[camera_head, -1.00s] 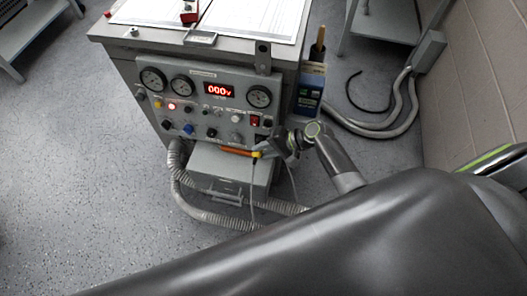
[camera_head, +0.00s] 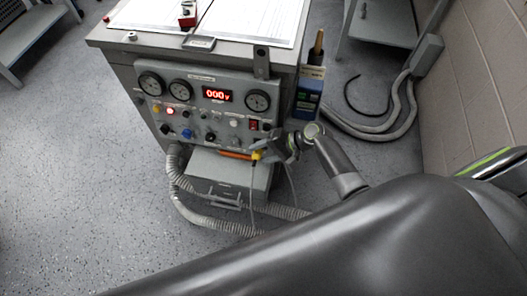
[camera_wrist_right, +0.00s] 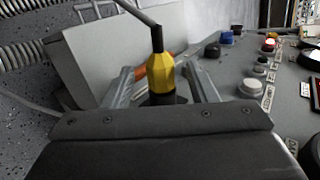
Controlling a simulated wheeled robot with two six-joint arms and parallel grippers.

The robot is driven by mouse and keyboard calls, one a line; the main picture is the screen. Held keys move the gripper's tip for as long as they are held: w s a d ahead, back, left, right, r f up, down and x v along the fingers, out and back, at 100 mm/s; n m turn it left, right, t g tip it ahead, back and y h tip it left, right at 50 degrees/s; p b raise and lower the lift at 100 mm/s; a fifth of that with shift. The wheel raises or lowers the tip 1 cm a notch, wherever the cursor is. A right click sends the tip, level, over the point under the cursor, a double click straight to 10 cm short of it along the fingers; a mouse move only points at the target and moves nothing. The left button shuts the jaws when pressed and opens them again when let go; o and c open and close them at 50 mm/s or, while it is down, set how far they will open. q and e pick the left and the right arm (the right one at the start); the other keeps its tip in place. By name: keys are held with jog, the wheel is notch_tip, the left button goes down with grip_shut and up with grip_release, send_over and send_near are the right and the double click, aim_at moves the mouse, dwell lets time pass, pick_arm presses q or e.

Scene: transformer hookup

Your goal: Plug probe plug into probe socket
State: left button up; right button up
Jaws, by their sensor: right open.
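The yellow probe plug (camera_head: 257,155) is at the lower right of the panel front, and a thin cable hangs below it. In the right wrist view the yellow plug (camera_wrist_right: 160,73) stands between the two fingers, with a dark tip and a grey lead at its top. My right gripper (camera_head: 274,150) is open around the plug, with a gap on each side; it also shows in the wrist view (camera_wrist_right: 163,88). I cannot tell which hole is the probe socket. My left gripper is out of view.
The panel (camera_head: 198,108) carries gauges, knobs and a red display (camera_head: 217,95). An orange bar (camera_head: 234,155) lies behind the plug. A grey box (camera_head: 228,175) and ribbed hoses (camera_head: 205,220) are below.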

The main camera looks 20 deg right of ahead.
jog(key=s+a+p, duration=0.2)
jog(key=s+p, duration=0.1)
jog(key=s, duration=0.1)
jog(key=shift+a+r+p, duration=0.3)
jog(key=shift+a+r, duration=0.1)
dwell(0.4)
jog(key=p+v, duration=0.1)
jog(key=v, duration=1.6)
jog(key=shift+s+d, duration=0.2)
jog(key=shift+r, duration=0.1)
